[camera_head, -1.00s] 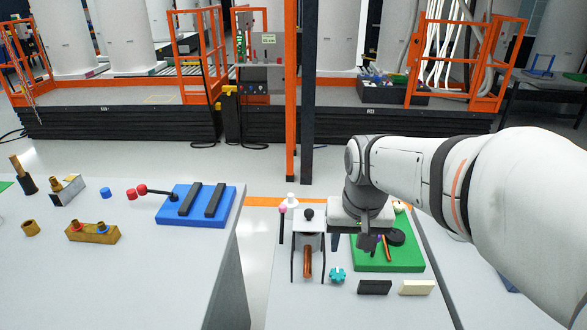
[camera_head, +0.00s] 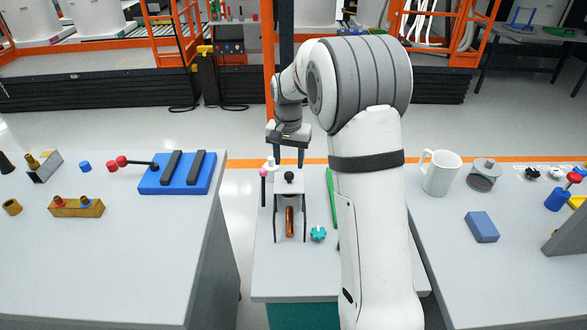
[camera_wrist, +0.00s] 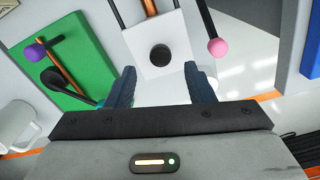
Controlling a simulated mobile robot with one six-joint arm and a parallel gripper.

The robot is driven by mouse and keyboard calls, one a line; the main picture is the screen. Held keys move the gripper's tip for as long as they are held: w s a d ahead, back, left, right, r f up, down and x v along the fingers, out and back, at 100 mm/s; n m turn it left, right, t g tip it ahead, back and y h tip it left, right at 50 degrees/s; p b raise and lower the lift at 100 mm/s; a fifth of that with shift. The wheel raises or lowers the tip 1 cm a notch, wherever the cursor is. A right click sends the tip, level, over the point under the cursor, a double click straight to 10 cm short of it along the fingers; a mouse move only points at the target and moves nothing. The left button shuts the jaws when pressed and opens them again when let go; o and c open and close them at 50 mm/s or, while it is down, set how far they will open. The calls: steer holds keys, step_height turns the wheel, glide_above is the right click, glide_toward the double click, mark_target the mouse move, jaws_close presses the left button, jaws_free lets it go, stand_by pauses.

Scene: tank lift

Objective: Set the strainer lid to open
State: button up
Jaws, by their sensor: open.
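A pale stand with thin dark legs (camera_head: 276,213) is on the middle table, with a black knob (camera_head: 289,176) on its white top plate and a copper-coloured cylinder (camera_head: 290,222) between its legs. I cannot tell for sure which part is the strainer lid. My gripper (camera_head: 289,157) is above and just behind the stand. In the wrist view my gripper (camera_wrist: 161,86) is open, its two blue fingers apart and nothing held. There the white plate (camera_wrist: 182,58) with the black knob (camera_wrist: 160,55) lies just beyond the fingertips, roughly centred between them.
A pink-topped dark rod (camera_wrist: 217,47) stands close beside the plate. A green board (camera_wrist: 92,62) with a purple ball (camera_wrist: 35,52) and rods is on the other side. A teal knob (camera_head: 318,233) lies near the stand. My arm hides much of the middle table.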

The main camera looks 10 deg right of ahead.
mark_target(289, 175)
steer(key=shift+f, duration=2.35)
jaws_close()
steer(key=shift+s, duration=0.1)
